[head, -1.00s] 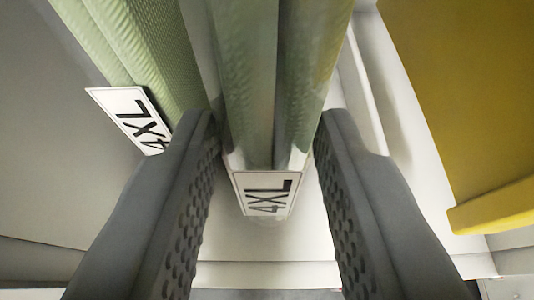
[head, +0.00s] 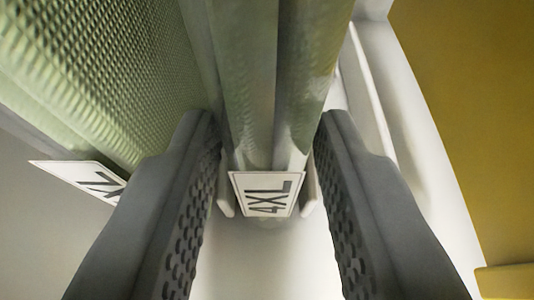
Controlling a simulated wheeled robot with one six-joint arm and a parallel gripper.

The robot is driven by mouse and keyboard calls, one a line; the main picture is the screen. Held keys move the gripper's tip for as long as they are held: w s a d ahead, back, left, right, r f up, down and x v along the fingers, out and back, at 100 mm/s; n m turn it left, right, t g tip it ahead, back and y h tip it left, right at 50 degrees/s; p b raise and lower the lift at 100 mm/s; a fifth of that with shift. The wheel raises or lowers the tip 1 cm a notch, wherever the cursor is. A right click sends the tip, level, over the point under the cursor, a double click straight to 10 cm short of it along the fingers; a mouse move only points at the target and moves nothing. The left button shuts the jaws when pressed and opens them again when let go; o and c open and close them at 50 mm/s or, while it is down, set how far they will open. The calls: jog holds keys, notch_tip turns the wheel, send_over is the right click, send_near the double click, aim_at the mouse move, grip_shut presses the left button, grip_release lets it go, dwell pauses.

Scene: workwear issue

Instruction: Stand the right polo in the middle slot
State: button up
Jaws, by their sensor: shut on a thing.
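A folded green polo (head: 248,90) with a white 4XL label (head: 266,194) is held between the two dark grey fingers of my gripper (head: 266,150). Its label faces me, below the folded edges. Pale upright dividers show close on both sides of the label, a left one (head: 226,194) and a right one (head: 309,188). A second green polo (head: 105,75) stands just left of the held one, with a white label (head: 82,178) partly hidden by my left finger. How deep the held polo sits between the dividers cannot be told.
A mustard-yellow surface (head: 475,120) fills the right side, beyond a pale wall (head: 372,95). A light floor shows below the label. The second polo is very close to my left finger.

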jog(key=o, duration=1.2)
jog(key=v, duration=1.6)
jog(key=s+f+t, duration=0.1)
jog(key=s+f, duration=0.1)
jog(key=s, duration=0.8)
jog(key=s+f+t, duration=0.1)
jog(key=s+f, duration=0.1)
jog(key=s, duration=0.8)
jog(key=shift+t, duration=0.9)
jog(key=s+f, duration=0.4)
jog(key=s, duration=0.1)
jog(key=s+f, duration=0.5)
jog(key=s, duration=0.1)
jog(key=s+f, duration=0.5)
jog(key=s, duration=0.1)
jog(key=shift+s+f, duration=0.15)
